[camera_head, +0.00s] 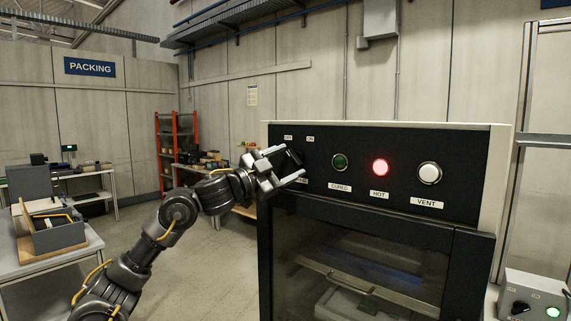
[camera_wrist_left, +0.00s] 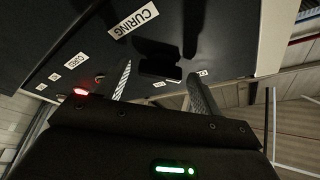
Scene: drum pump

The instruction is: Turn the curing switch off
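The curing switch is a dark knob at the upper left of the oven's black panel (camera_head: 345,185), under small OFF and ON labels; my left gripper partly covers it. The knob (camera_wrist_left: 158,68) shows as a dark shape in the left wrist view, near the CURING label (camera_wrist_left: 133,18). Its exact position is too dark to tell. My left gripper (camera_head: 298,163) is at the switch, its fingers apart, one on each side of the knob. The spread fingers also show in the left wrist view (camera_wrist_left: 161,88). I cannot tell whether they touch the knob. My right gripper is out of view.
Right of the switch sit a dark green CURED lamp (camera_head: 339,161), a lit red HOT lamp (camera_head: 380,167) and a white VENT button (camera_head: 429,173). The glass oven door (camera_head: 350,265) is below. A small box (camera_head: 534,294) with a knob and green light stands lower right.

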